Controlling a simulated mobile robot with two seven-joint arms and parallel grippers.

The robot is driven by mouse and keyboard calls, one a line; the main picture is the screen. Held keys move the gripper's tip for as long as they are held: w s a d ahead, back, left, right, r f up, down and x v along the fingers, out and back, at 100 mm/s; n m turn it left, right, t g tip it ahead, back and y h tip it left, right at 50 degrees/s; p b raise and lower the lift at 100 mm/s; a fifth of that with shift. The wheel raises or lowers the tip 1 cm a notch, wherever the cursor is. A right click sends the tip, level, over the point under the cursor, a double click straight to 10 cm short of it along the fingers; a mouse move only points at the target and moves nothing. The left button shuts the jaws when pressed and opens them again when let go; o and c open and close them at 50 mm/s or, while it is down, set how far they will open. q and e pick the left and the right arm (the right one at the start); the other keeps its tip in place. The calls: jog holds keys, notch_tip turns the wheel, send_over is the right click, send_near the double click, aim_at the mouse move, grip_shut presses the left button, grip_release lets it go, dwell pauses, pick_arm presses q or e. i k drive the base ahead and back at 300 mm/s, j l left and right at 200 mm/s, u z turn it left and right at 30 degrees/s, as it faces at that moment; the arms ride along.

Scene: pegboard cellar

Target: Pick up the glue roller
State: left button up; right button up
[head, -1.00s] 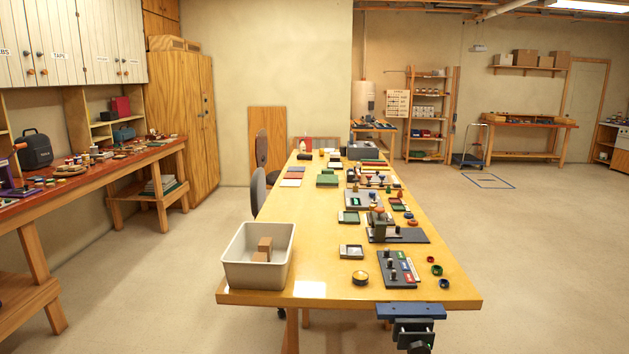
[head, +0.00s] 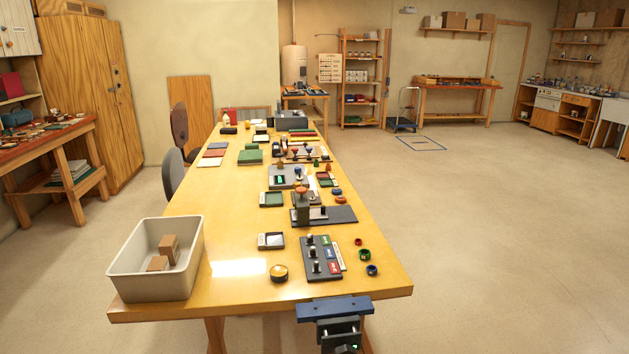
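I cannot make out a glue roller for certain among the many small items on the long wooden table (head: 230,205). Several small tools and parts stand along its right half, too small to name surely. Neither of my grippers shows in the head view.
A pale bin (head: 150,286) holding brown blocks stands at the table's near left corner. A blue-topped vise (head: 335,308) juts from the front edge. A dark board (head: 322,258) carries knobs and colored labels. Chairs (head: 172,170) stand left of the table. The floor (head: 490,240) to the right is clear.

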aim_at(261, 128)
jog(key=i+l+z, duration=0.15)
jog(key=z, duration=0.3)
jog(key=i+l+z, duration=0.15)
jog(key=z, duration=0.3)
jog(key=i+z, duration=0.2)
jog(key=z, duration=0.25)
jog(key=i+l+z, duration=0.3)
jog(key=i, duration=0.25)
jog(key=i+l+z, duration=0.1)
jog(key=i+z, duration=0.2)
jog(key=i, duration=0.25)
jog(key=i+u, duration=0.45)
jog(key=i, duration=0.15)
jog(key=i+l+u, duration=0.15)
jog(key=i+u, duration=0.25)
jog(key=i, duration=0.15)
jog(key=i+j+u, duration=0.1)
jog(key=i+u, duration=1.25)
jog(key=i, duration=5.35)
